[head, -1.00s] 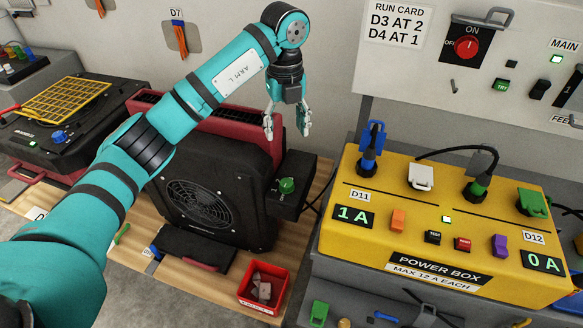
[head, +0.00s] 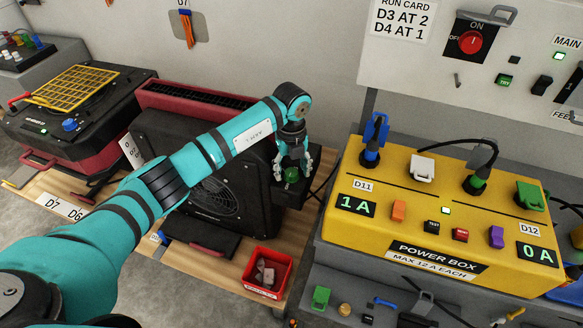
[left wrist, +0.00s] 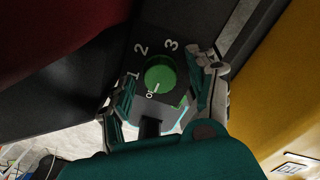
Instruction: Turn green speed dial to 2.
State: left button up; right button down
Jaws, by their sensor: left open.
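The green speed dial (head: 291,175) sits on a black control box at the right side of the black and red blower (head: 160,140). In the left wrist view the dial (left wrist: 160,75) shows marks 0, 1, 2 and 3 around it, and its white pointer line is toward the 0. My left gripper (head: 293,170) is open and pointed down over the dial. In the left wrist view its fingers (left wrist: 165,95) stand on either side of the dial, apart from it as far as I can see. My right gripper is not in view.
The yellow power box (head: 340,238) stands close on the right, with cables and plugs on top. A red bin (head: 285,290) sits on the bench below the control box. Another black and red machine (head: 100,150) with a yellow grille is at the left.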

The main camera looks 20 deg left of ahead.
pick_arm(q)
jog(key=shift+f, duration=0.15)
jog(key=c, duration=1.1)
jog(key=shift+c, duration=0.2)
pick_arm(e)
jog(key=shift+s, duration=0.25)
